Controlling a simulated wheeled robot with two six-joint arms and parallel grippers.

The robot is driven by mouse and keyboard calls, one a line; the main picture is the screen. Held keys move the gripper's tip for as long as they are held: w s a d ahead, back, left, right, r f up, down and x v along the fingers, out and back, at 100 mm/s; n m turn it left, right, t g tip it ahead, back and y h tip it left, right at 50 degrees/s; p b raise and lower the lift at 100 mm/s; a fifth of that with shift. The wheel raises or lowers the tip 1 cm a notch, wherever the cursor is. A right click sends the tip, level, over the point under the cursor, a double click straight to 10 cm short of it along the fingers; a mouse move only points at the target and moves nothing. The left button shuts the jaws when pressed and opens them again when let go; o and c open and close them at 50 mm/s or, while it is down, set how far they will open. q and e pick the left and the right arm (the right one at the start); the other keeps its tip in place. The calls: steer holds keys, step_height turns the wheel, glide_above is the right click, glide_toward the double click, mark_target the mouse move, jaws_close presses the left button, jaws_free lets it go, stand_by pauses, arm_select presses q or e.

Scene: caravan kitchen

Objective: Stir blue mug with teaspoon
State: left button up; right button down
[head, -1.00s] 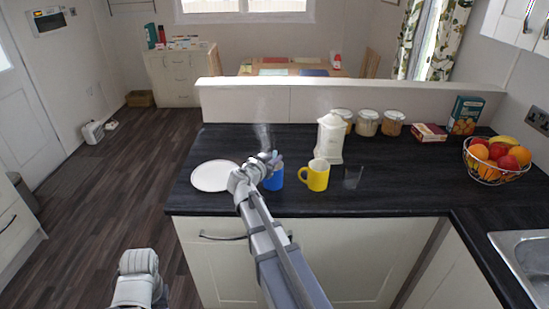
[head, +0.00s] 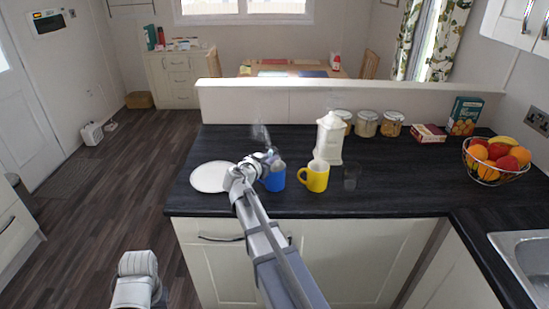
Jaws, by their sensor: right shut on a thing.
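The blue mug (head: 274,180) stands on the dark worktop, partly hidden by my right gripper (head: 271,158). Steam rises above it. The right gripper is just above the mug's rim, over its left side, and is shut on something. The teaspoon cannot be made out; the thing held is hidden by the gripper and too small to tell. My left arm shows at the bottom left, low in front of the cupboards, and its fingers are out of sight.
A white plate (head: 211,177) lies left of the mug. A fruit basket (head: 494,168) is further right. The front right worktop is clear.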

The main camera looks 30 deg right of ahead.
steer(key=shift+w+d, duration=0.1)
steer(key=shift+d, duration=0.2)
steer(key=shift+s+a, duration=0.35)
steer(key=shift+a, duration=0.15)
step_height(320, 180, up, 11)
steer(key=d+p, duration=0.1)
steer(key=p, duration=1)
steer(key=shift+s, duration=0.35)
stand_by(0.8)
